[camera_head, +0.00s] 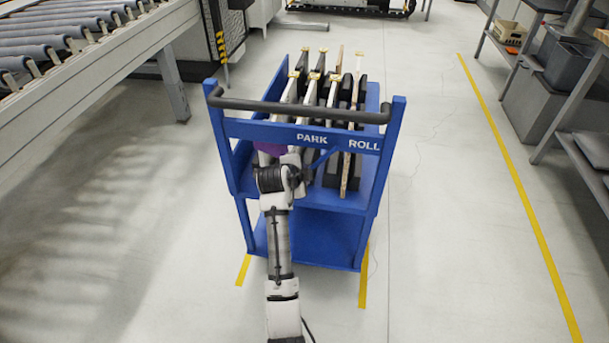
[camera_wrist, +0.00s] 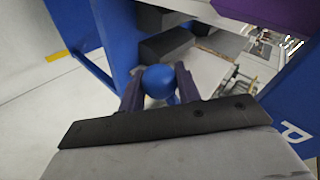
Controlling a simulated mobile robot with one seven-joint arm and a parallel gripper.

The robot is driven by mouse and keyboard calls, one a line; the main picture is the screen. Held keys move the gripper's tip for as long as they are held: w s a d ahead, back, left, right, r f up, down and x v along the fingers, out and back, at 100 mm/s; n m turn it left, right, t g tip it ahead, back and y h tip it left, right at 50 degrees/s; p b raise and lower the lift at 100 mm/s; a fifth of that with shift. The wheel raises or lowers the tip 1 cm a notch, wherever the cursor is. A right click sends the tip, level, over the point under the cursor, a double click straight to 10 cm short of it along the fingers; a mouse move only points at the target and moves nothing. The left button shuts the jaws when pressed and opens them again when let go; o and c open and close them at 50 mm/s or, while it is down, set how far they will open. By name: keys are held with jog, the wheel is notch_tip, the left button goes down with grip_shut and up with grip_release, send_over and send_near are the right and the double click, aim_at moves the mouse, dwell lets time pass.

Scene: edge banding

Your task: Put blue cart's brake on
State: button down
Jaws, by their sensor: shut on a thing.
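The blue cart (camera_head: 300,252) stands in front of me, with a dark handle bar (camera_head: 290,109) and the white words PARK and ROLL on its front rail. A thin blue brake lever (camera_head: 322,160) slants down and left from the rail, below PARK. In the wrist view, my gripper (camera_wrist: 160,84) has its two dark fingers on either side of the lever's round blue knob (camera_wrist: 158,78), shut on it. In the head view, my wrist hides the knob and fingertips.
Several upright boards (camera_head: 347,160) stand in black holders on the cart's upper deck. A purple item (camera_head: 268,147) lies just beyond my wrist. A roller conveyor (camera_head: 60,50) is at left, and grey shelving (camera_head: 575,110) at right. The floor right of the cart is clear.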

jog(key=c, duration=1)
grip_release()
jog(key=b+v, duration=0.1)
jog(key=v, duration=1.2)
jog(key=shift+s+r, duration=0.25)
jog(key=shift+s, duration=0.05)
jog(key=shift+a, duration=0.1)
